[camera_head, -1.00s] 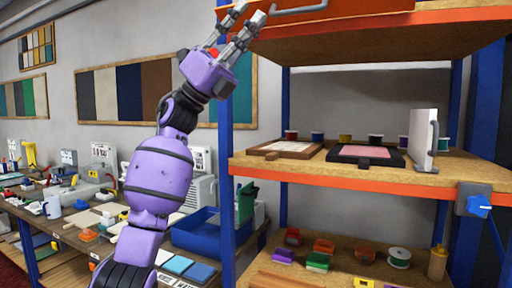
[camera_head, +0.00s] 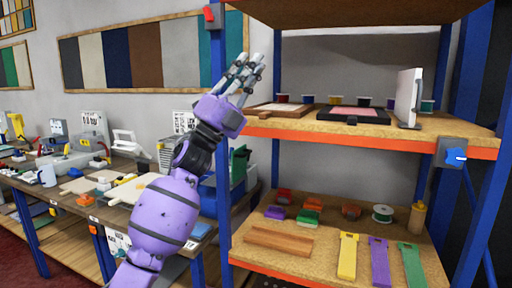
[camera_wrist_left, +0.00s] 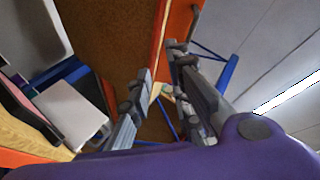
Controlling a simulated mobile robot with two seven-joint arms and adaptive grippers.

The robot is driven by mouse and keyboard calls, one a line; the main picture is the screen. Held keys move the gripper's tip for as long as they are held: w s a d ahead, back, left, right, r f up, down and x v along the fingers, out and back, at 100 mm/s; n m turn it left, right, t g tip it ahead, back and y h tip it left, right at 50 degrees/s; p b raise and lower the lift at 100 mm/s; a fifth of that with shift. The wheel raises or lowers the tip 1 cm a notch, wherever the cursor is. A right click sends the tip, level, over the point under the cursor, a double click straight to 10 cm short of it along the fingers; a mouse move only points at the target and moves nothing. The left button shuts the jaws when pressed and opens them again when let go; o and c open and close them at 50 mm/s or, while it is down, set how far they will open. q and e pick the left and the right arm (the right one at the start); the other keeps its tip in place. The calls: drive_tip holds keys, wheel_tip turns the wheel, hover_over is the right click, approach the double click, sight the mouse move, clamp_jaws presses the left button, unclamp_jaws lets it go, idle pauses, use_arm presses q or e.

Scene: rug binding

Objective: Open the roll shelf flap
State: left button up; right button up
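I cannot make out the roll shelf flap for certain in the current views. The underside of the rack's upper board (camera_head: 350,15) crosses the top of the head view. My left gripper (camera_head: 247,72) points up in front of the rack's left post, below that board in the picture, its fingers apart and empty. In the left wrist view, the gripper (camera_wrist_left: 160,85) has a gap between its fingers, with a brown panel and its orange edge (camera_wrist_left: 164,50) behind them. My right gripper is out of view.
A white upright panel with a grey handle (camera_head: 409,97) stands on the middle shelf (camera_head: 400,132). The lower shelf holds coloured pieces and a wooden bar (camera_head: 278,241). A red switch-like part (camera_head: 209,14) and blue one (camera_head: 455,157) sit on the posts. A cluttered bench (camera_head: 60,195) is left.

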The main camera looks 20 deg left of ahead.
use_arm(q)
drive_tip(key=w+f+n+t+y+b, duration=0.1)
drive_tip(key=f+n+y, duration=0.8)
drive_tip(key=f, duration=1)
drive_tip(key=w+n+t, duration=0.1)
drive_tip(key=w, duration=0.1)
drive_tip(key=shift+w+n+t, duration=0.3)
drive_tip(key=shift+w, duration=0.05)
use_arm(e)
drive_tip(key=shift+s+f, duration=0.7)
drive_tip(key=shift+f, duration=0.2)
use_arm(q)
drive_tip(key=shift+a, duration=0.1)
